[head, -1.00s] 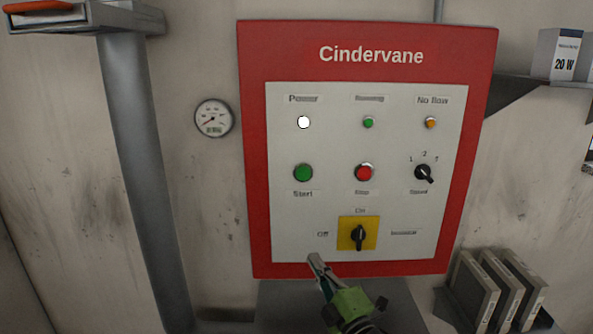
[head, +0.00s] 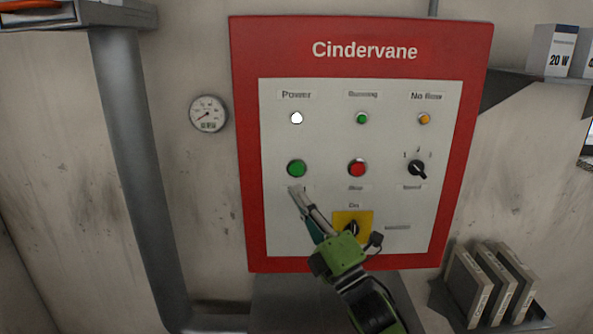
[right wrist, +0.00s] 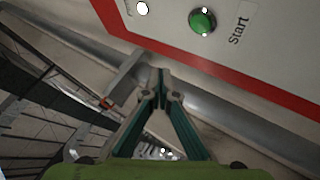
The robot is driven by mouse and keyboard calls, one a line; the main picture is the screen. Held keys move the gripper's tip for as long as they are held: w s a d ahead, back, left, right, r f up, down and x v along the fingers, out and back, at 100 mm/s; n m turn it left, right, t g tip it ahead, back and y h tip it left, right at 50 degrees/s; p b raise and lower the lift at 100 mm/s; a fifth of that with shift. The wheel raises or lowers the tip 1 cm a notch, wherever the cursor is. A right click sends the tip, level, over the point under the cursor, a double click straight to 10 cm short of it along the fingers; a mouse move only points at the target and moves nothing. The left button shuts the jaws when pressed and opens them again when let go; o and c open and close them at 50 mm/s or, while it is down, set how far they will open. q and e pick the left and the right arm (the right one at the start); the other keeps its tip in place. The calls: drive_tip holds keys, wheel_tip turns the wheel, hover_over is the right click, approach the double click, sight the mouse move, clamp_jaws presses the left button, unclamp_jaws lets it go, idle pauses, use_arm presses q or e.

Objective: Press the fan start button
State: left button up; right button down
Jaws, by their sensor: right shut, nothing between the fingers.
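The red control panel (head: 240,150) marked "Cindervane" hangs on the wall. Its green start button (head: 297,168) sits at the left of the middle row. The button also shows in the right wrist view (right wrist: 202,21), beside the word "Start". My right gripper (head: 294,189) is shut and empty, with its tips just below the start button, over its label. I cannot tell how far the tips are from the panel face. My right arm hides part of the yellow rotary switch (head: 366,218). My left gripper is not in view.
A red stop button (head: 357,168) is right of start, then a black speed selector (head: 417,168). The white power lamp (head: 297,118) looks lit. A gauge (head: 208,114) and a grey duct (head: 130,150) are at the left. Grey filters (head: 490,285) stand lower right.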

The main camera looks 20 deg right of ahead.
sight(297, 169)
drive_tip(key=shift+w+d+b, duration=0.4)
drive_tip(key=shift+w+b, duration=0.05)
drive_tip(key=shift+w, duration=0.95)
drive_tip(key=shift+w+d+b, duration=0.4)
drive_tip(key=shift+w+b, duration=0.05)
drive_tip(key=shift+w, duration=0.95)
drive_tip(key=shift+w+d+b, duration=0.4)
drive_tip(key=shift+w+b, duration=0.05)
drive_tip(key=shift+w, duration=0.95)
drive_tip(key=shift+w+d, duration=0.1)
drive_tip(key=shift+w, duration=0.3)
drive_tip(key=shift+w+d+b, duration=0.15)
drive_tip(key=shift+w+b, duration=0.25)
drive_tip(key=shift+b, duration=0.1)
drive_tip(key=shift+s+a, duration=0.25)
drive_tip(key=shift+s, duration=0.6)
drive_tip(key=shift+p, duration=0.3)
